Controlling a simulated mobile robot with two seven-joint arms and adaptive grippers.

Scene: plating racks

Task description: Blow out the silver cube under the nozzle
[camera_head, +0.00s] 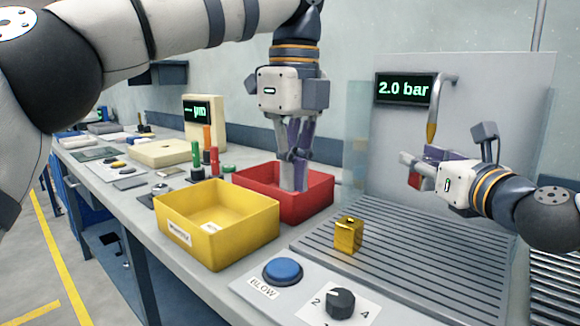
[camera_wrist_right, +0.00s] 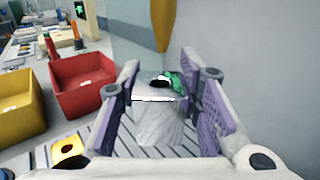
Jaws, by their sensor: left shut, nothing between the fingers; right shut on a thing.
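The silver cube (camera_wrist_right: 150,125) is between the purple fingers of my right gripper (camera_wrist_right: 160,95), which is shut on it. A dark opening shows at its upper side. The nozzle (camera_wrist_right: 163,25) comes down just beyond the cube in the right wrist view; in the head view its brass tip (camera_head: 432,133) is just above my right gripper (camera_head: 422,167). Whether it is exactly over the opening I cannot tell. In the head view the cube is mostly hidden by the fingers. My left gripper (camera_head: 295,178) is shut and empty, pointing down at the red bin. A blue BLOW button (camera_head: 283,270) is in front.
A gold cube (camera_head: 348,235) stands on the slatted grille (camera_head: 410,265). The yellow bin (camera_head: 215,250) and red bin (camera_head: 310,205) stand left of it. A black dial (camera_head: 340,302) is beside the button. The display (camera_head: 403,89) reads 2.0 bar. A panel stands behind the nozzle.

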